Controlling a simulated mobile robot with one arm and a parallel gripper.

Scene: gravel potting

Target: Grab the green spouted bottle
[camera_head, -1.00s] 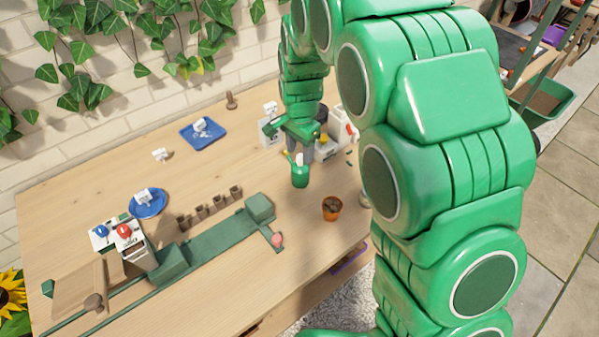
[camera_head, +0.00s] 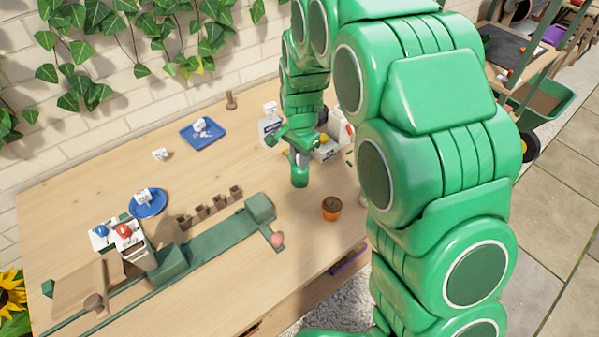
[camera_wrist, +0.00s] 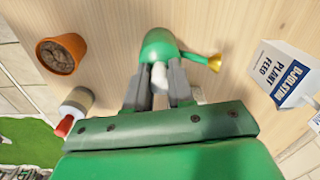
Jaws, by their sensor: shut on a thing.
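The green spouted bottle (camera_head: 299,177) is on the wooden table, below my gripper (camera_head: 299,152). In the wrist view the bottle (camera_wrist: 158,45) has a rounded green body, a pale neck and a brass-coloured spout pointing right. My gripper (camera_wrist: 160,82) has its two grey fingers on either side of the pale neck, shut on it. In the head view the fingers partly hide the bottle's top. I cannot tell whether its base touches the table.
A terracotta pot (camera_head: 331,208) stands right of the bottle. A plant feed box (camera_wrist: 286,75) and a white bottle with a red cap (camera_wrist: 76,109) are close by. Left are a green rail fixture (camera_head: 215,238), small brown pots and blue trays (camera_head: 203,134).

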